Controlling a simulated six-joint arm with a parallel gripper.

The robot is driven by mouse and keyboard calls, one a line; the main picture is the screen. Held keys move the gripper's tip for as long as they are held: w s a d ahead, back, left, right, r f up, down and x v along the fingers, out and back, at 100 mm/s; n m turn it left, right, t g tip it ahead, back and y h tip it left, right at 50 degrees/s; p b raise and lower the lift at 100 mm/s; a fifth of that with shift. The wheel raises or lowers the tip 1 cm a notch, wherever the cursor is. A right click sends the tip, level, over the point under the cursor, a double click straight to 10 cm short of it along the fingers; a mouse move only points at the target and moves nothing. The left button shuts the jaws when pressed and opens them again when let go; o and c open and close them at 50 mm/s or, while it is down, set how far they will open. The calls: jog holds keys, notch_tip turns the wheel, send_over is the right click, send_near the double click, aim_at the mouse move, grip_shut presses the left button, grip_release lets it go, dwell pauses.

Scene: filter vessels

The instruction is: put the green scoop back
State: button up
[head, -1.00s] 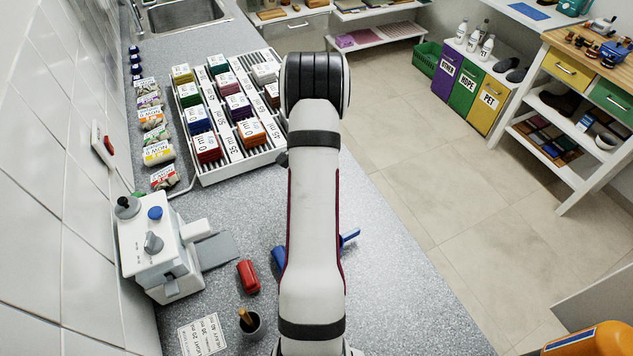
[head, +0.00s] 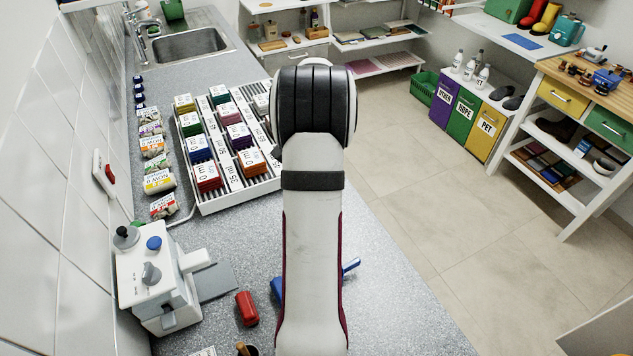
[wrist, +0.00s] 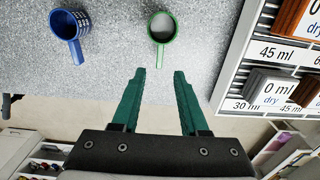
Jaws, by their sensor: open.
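The green scoop (wrist: 162,27) lies on the speckled grey counter in the wrist view, a round cup with its handle pointing towards my gripper. My gripper (wrist: 159,72) has dark green fingers that are open, with nothing between them. The end of the scoop's handle is just beyond the fingertips, roughly in line with the gap. In the head view my arm hides both the gripper and the green scoop. The white rack (wrist: 231,68) with volume labels such as 45 ml and 30 ml stands right of the scoop in the wrist view.
A blue scoop (wrist: 67,24) lies left of the green one. The head view shows a white machine (head: 158,275), a red object (head: 247,308) and the rack (head: 237,192) with coloured blocks. The counter's edge drops to the floor nearby.

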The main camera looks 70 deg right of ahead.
jog(key=w+a+r+n, duration=0.4)
jog(key=w+a+r, duration=0.1)
jog(key=a, duration=0.5)
jog(key=w+a+r+n, duration=0.4)
jog(key=w+a, duration=0.2)
jog(key=a, duration=0.3)
jog(key=s+a+r+n, duration=0.1)
jog(key=a+n, duration=0.2)
jog(key=a, duration=0.3)
jog(key=s+a+r+n+y, duration=0.1)
jog(key=s+a+n, duration=0.1)
jog(key=a, duration=0.4)
jog(key=s+a+r+n, duration=0.1)
jog(key=a+n, duration=0.2)
jog(key=a, duration=0.4)
jog(key=s+a+f+n, duration=0.2)
jog(key=s+a+n, duration=0.3)
jog(key=s+a, duration=0.2)
jog(key=shift+s+a+n+y, duration=0.2)
jog(key=shift+s+n+y, duration=0.15)
jog(key=shift+s, duration=0.2)
